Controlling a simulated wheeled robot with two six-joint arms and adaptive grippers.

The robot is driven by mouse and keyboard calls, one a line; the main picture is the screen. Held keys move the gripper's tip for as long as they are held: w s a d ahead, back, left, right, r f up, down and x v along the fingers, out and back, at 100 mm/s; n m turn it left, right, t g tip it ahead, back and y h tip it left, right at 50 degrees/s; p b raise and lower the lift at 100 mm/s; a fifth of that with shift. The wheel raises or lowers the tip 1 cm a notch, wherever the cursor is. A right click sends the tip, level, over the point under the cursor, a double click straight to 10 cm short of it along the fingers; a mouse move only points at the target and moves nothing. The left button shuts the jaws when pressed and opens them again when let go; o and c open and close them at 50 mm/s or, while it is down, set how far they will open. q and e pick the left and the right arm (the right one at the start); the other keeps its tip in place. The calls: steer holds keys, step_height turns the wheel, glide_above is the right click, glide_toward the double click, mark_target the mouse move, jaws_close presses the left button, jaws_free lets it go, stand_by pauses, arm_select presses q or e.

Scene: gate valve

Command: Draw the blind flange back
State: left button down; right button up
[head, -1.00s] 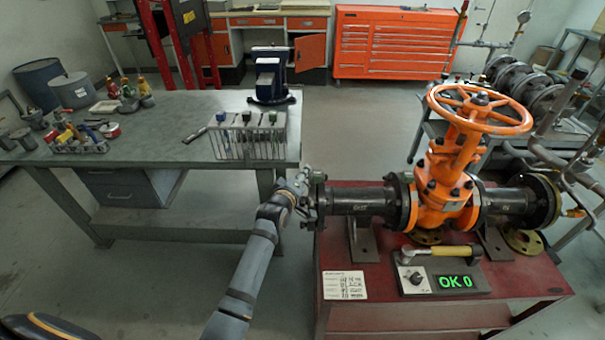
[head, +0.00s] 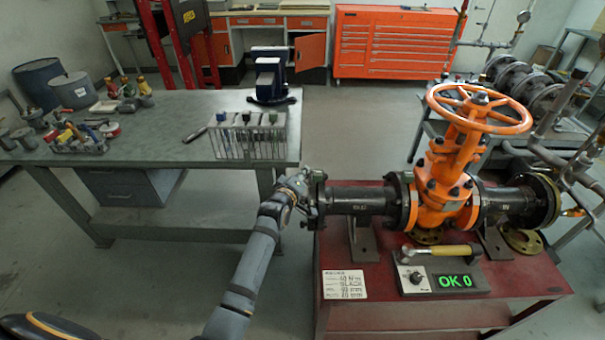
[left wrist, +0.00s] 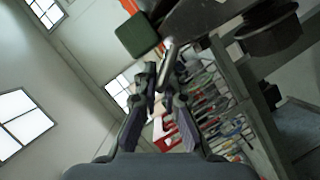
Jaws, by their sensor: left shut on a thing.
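The blind flange (head: 317,199) is the dark disc at the left end of the black pipe (head: 355,200). From the head view I cannot tell whether a gap separates it from the pipe end. My left gripper (head: 302,188) is at its left side, shut on a part there that its own fingers mostly hide. In the left wrist view the fingers (left wrist: 163,92) close near a slim metal piece, with a dark green block (left wrist: 138,35) just above. The orange gate valve (head: 447,185) with its handwheel (head: 480,108) stands in the pipe line. My right gripper is not in view.
The red bench (head: 480,318) carries the valve, a box with a green "OK 0" display (head: 453,281), a yellow-handled tool (head: 440,250) and a white label card (head: 344,285). A grey worktable (head: 180,150) with tools stands left. Floor between them is clear.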

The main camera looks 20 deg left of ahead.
arm_select(q)
steer(key=shift+s+a+p, duration=0.1)
steer(key=shift+a+p, duration=0.35)
steer(key=c, duration=1.5)
jaws_free()
steer(key=shift+a, duration=0.1)
steer(key=v, duration=1.2)
